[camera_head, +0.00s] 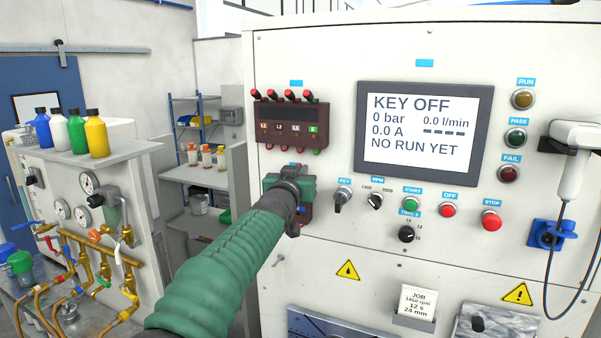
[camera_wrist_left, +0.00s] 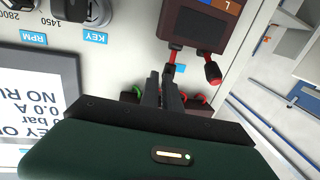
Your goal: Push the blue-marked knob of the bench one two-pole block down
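The two-pole block (camera_head: 304,214) is a dark red box on the bench front, below a larger block, mostly hidden behind my left gripper (camera_head: 293,190) in the head view. In the left wrist view, where the bench appears upside down, the two-pole block (camera_wrist_left: 196,22) shows two red levers. The fingers look close together; contact cannot be told. My right gripper is not in view.
A four-pole block (camera_head: 290,125) with red knobs sits just above. The KEY switch (camera_head: 342,196) and other controls lie to the right, under the screen (camera_head: 421,132). Left of the bench stand brass piping (camera_head: 97,260) and a shelf of bottles (camera_head: 95,133).

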